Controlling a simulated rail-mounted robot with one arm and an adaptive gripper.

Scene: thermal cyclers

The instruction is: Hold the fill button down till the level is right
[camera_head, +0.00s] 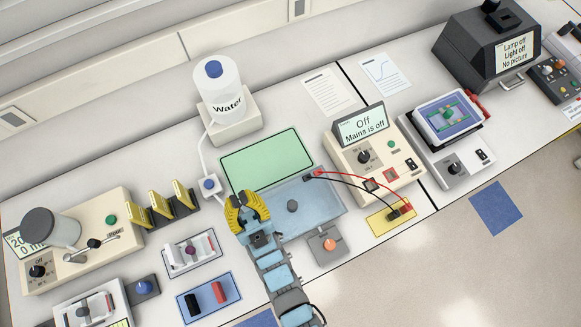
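A pale bottle labelled "Water" (221,95) with a blue cap stands on a white base at the back wall. A white tube runs from it down to a small white box with a round blue button (209,183), which may be the fill button; no label on it is readable. My gripper (244,205), with yellow fingers, is in front and to the right of that button, over the left end of a blue tank (318,208). I see no contact with the button. The finger gap is too unclear to judge. The liquid level is not readable.
A green panel (266,160) lies behind the tank. A power supply reading "Mains is off" (362,125) stands right, its red and black leads reaching the tank and a yellow pad. A grey box with an orange button (329,245) sits in front. Yellow combs (158,204) stand left.

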